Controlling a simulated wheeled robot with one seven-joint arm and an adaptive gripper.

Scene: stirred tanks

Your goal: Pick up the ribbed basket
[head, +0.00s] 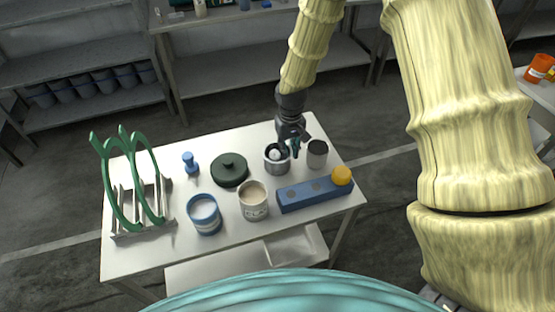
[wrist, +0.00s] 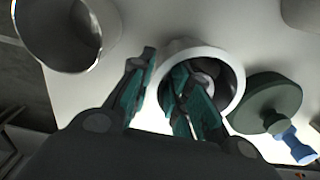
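A round grey container with a pale rim (head: 268,164), probably the ribbed basket though I cannot make out ribs, stands on the table near its far edge. A pale round thing (head: 276,155) shows inside it. My gripper (head: 294,147) is over its right side, pointing down. In the wrist view the fingers of my gripper (wrist: 160,95) are apart, with teal pads. One finger is over the opening of the container (wrist: 188,47) and the other is outside its rim. The rim shows between them; I cannot tell whether they touch it.
A metal cup (head: 317,154) stands close on the right, also in the wrist view (wrist: 98,30). A blue block (head: 313,195), white cup (head: 254,203), blue jar (head: 204,214) and green-hooped rack (head: 135,195) share the table.

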